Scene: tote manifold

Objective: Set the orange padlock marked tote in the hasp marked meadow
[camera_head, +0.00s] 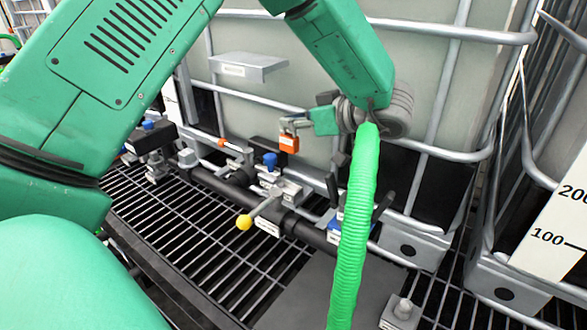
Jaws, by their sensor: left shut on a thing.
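My left gripper (300,123) hangs from the green arm that comes in from the left, and points left in front of the pale tank. It is shut on the orange padlock (289,144), which hangs below the fingertips with its grey shackle up. The padlock has a white label too small to read. It hangs above the pipe manifold, apart from the valves below. I cannot pick out the hasp marked meadow; the labels on the manifold are too small to read. My right gripper is not in view.
The manifold carries a blue knob (270,160), a lever with a yellow ball (244,222) and another blue-topped valve (148,125). A labelled grey shelf (248,67) sits on the tank cage. A bright green corrugated hose (354,220) hangs in front of the manifold's right part.

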